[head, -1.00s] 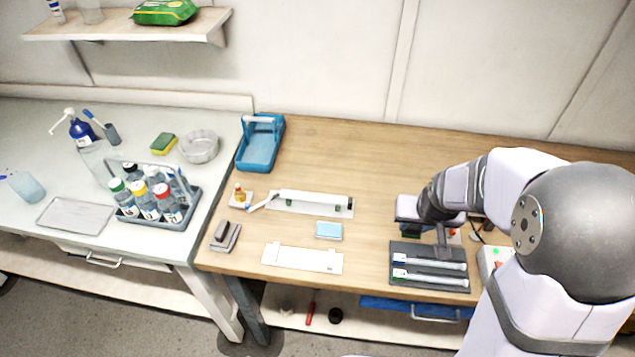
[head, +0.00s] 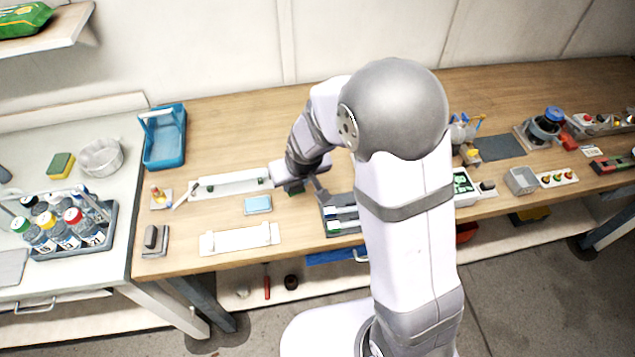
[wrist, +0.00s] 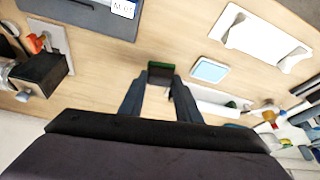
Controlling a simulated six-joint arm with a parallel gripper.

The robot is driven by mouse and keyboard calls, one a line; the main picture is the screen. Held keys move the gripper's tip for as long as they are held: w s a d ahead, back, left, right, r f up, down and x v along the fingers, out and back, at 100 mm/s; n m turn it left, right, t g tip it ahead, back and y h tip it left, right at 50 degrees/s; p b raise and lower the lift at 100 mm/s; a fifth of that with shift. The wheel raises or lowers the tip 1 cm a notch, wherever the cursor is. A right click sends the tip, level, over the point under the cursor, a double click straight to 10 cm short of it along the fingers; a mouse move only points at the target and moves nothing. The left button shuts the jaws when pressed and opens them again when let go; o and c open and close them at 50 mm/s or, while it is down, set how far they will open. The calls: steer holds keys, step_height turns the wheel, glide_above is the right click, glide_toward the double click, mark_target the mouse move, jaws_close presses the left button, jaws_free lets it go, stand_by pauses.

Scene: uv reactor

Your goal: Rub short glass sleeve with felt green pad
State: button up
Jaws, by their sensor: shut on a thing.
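My gripper (wrist: 160,88) is shut on a small dark block with a green face, the felt green pad (wrist: 161,68), above the wooden bench. In the head view the pad (head: 293,188) shows as a dark green patch under my wrist. A dark tray (head: 326,200) lies just right of it, holding clear tubes with labelled ends (head: 341,225). My arm hides the tray's right part. A corner of the tray (wrist: 85,14) and one label show at the top of the wrist view. I cannot tell which tube is the short sleeve.
A white holder with green supports (head: 228,184) lies left of my gripper. A light blue pad (head: 258,204) and a white cradle (head: 240,238) lie nearer the front edge. A blue carrier (head: 165,140) stands at the back left. Bare wood lies between them.

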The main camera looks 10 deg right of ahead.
steer(key=w+a+r+n+g+y, duration=0.1)
steer(key=w+a+r+n+y, duration=0.1)
steer(key=w+a+r+n, duration=0.4)
steer(key=w+a+r, duration=0.2)
steer(key=w+a, duration=0.1)
steer(key=a, duration=0.1)
steer(key=shift+a+n, duration=0.3)
steer(key=shift+f, duration=0.2)
